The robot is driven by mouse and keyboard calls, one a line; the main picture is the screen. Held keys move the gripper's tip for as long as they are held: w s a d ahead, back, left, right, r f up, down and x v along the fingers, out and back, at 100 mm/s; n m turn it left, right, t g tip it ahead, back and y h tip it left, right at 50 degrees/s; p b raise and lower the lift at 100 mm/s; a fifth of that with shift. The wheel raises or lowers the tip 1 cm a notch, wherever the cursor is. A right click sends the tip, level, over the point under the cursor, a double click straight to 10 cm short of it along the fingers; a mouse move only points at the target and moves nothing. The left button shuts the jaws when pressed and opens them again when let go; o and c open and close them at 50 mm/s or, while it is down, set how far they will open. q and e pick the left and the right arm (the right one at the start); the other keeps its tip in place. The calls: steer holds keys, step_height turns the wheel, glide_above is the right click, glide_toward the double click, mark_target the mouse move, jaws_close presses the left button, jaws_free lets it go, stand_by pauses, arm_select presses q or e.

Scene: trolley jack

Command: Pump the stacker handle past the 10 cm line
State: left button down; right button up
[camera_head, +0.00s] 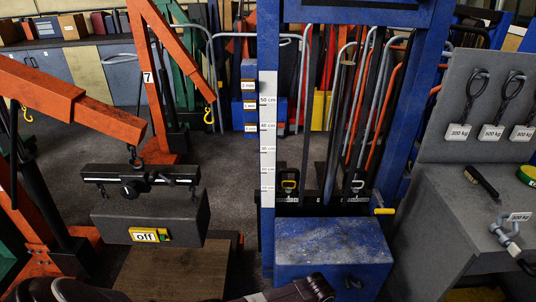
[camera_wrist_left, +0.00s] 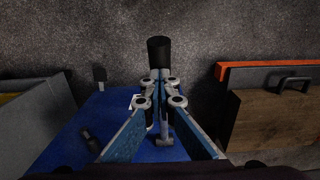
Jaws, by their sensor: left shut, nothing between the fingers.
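The blue stacker (camera_head: 335,250) stands upright in the middle of the head view. A white scale strip (camera_head: 267,140) with centimetre marks runs up its left post; the lower marks are too small to read surely. In the left wrist view the blue body (camera_wrist_left: 65,145) lies below my left gripper (camera_wrist_left: 160,80). The gripper's fingers are shut and empty. A black cylindrical grip (camera_wrist_left: 159,50), seemingly the handle's end, shows just beyond the fingertips; I cannot tell whether they touch. A grey rod (camera_wrist_left: 164,130) shows between the finger links. My right gripper is not in view.
An orange crane (camera_head: 70,100) at left carries a dark block (camera_head: 190,215) labelled "off" above a wooden platform (camera_head: 165,272). A grey bench (camera_head: 450,210) with hooks and tools stands right. Tools crowd the rack behind. Dark floor (camera_head: 225,165) is clear between crane and stacker.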

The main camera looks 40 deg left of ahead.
arm_select(q)
steer(key=shift+f+b, duration=4.15)
steer(key=shift+f, duration=1.25)
step_height(320, 180, up, 13)
steer(key=p, duration=1.4)
steer(key=shift+s+r, duration=0.1)
steer(key=shift+s, duration=0.05)
steer(key=shift+a, duration=0.1)
